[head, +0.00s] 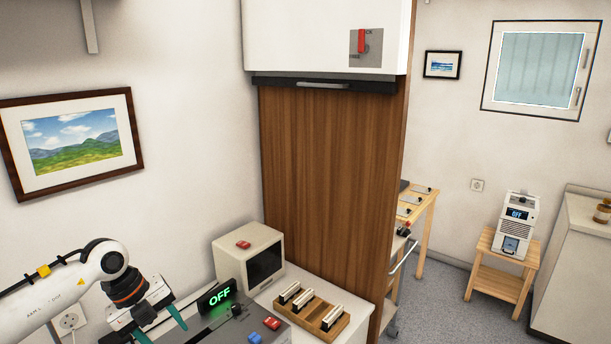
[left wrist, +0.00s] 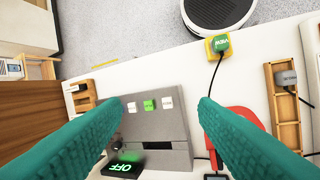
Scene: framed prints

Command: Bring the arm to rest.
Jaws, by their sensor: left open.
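My left arm (head: 65,290) comes in at the lower left of the head view, white with an orange ring near the wrist. My left gripper (head: 160,331) has teal fingers, cut off by the bottom edge. In the left wrist view the same gripper (left wrist: 160,103) is open, its two fingers wide apart with nothing between them. Beyond the fingers is a grey device (left wrist: 150,125) with white and green keys and a green OFF display (left wrist: 124,168). The display also shows in the head view (head: 217,297), just right of the gripper. My right gripper is not in view.
A cream monitor box (head: 235,250) and a wooden tray (head: 325,318) with several upright pieces stand on the counter. A tall wooden cabinet side (head: 325,190) rises behind. A framed landscape print (head: 75,142) hangs above the arm. A yellow button box (left wrist: 218,46) is corded.

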